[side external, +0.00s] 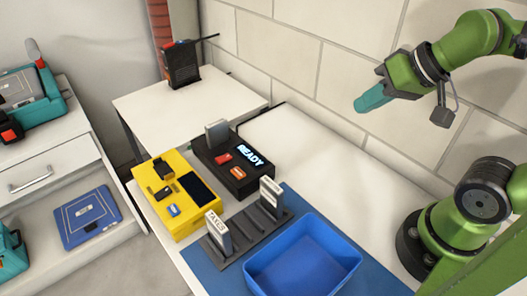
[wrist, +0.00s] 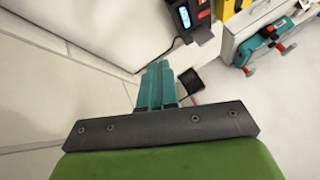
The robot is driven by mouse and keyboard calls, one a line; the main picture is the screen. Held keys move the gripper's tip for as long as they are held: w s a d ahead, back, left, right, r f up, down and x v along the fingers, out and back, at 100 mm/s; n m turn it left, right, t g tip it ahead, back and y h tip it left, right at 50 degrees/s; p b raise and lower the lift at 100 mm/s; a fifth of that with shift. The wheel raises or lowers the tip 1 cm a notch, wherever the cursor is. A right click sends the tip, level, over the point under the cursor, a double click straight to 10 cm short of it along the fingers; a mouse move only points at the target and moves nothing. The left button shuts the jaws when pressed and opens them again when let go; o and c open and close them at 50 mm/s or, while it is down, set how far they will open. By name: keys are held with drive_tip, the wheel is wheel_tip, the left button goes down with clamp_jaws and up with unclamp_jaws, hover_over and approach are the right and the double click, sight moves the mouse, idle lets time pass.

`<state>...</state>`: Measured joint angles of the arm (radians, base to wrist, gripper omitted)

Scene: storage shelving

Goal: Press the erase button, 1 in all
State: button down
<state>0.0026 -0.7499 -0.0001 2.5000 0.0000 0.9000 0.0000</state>
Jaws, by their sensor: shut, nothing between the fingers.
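A black box (side external: 232,178) stands on the white table. Its lit display (side external: 250,154) reads READY, and a red button (side external: 222,158) and an orange button (side external: 238,172) sit on its top. A grey block stands upright at its back. I cannot read which button is erase. Part of the box (wrist: 202,34) also shows at the top of the wrist view, with its lit display (wrist: 184,16). My gripper (side external: 360,106) is high up to the right of the box, well apart from it. Its teal fingers (wrist: 158,66) are shut and empty.
A yellow box (side external: 180,220) with a dark screen and small buttons stands left of the black box. A grey slotted rack (side external: 245,228) with upright labelled pieces and a blue bin (side external: 305,262) stand in front. The white table right of the black box is clear; a block wall rises behind.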

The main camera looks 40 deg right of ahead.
drive_tip(key=n+y, duration=0.2)
drive_tip(key=y, duration=0.1)
hover_over(242, 173)
wheel_tip(242, 173, down, 8)
drive_tip(key=shift+f, duration=0.25)
drive_tip(key=shift+f, duration=4.4)
drive_tip(key=shift+f, duration=0.15)
